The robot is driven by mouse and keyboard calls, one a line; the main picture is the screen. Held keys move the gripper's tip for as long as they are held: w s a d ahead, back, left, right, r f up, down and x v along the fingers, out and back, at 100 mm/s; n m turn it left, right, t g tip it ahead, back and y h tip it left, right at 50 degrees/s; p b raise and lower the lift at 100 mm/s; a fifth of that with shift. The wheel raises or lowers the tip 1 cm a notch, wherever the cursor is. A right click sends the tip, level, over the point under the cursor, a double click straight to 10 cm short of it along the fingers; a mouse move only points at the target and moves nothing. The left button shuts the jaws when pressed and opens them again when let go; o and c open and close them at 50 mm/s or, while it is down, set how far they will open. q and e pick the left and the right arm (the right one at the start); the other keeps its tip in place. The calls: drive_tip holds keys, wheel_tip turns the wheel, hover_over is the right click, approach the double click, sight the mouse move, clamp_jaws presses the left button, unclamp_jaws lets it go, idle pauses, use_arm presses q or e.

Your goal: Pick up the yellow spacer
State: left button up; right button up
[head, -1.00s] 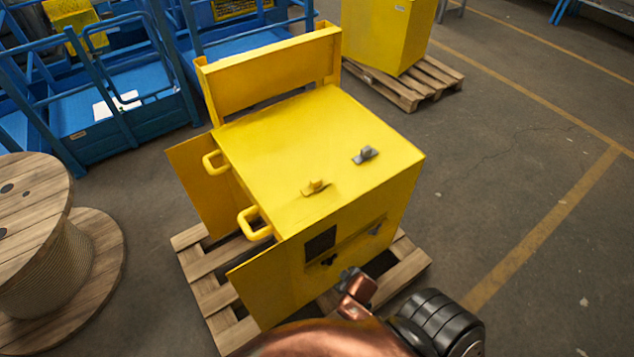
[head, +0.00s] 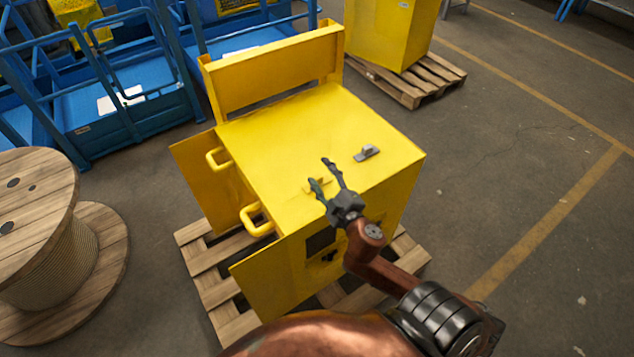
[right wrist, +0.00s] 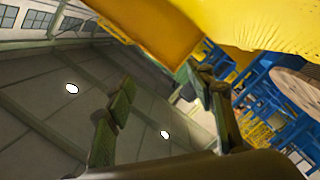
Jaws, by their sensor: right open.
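The yellow spacer (head: 323,184) is a small piece on the flat top of the yellow cabinet (head: 290,130). In the head view it is partly hidden behind a finger of my right gripper (head: 322,172). That gripper is open, with its two dark fingers pointing toward the back of the cabinet top, and it appears over or beside the spacer. I cannot tell the height between them. In the right wrist view the spread fingers (right wrist: 160,76) show nothing held between them, and I cannot make out the spacer there. My left gripper is not in view.
A grey part (head: 367,152) lies right of the spacer on the cabinet top. The cabinet has a raised back panel (head: 275,75), handles (head: 257,220) and open doors, and stands on a pallet (head: 212,270). A wooden cable reel (head: 35,215) stands at left. Floor at right is clear.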

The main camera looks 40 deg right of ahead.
drive_tip(key=w+a+r+n+t+y, duration=0.3)
drive_tip(key=w+a+r+n+y, duration=0.1)
drive_tip(key=a+r+n+y, duration=0.4)
drive_tip(key=a+r+n+g+y, duration=0.1)
drive_tip(key=a+n+g+y, duration=0.1)
drive_tip(key=a+n+y, duration=0.4)
drive_tip(key=n+g+h, duration=1)
drive_tip(key=n+g, duration=0.1)
drive_tip(key=n, duration=0.2)
approach(318, 177)
drive_tip(key=x, duration=1)
drive_tip(key=shift+w+f, duration=0.25)
drive_tip(key=shift+f, duration=0.05)
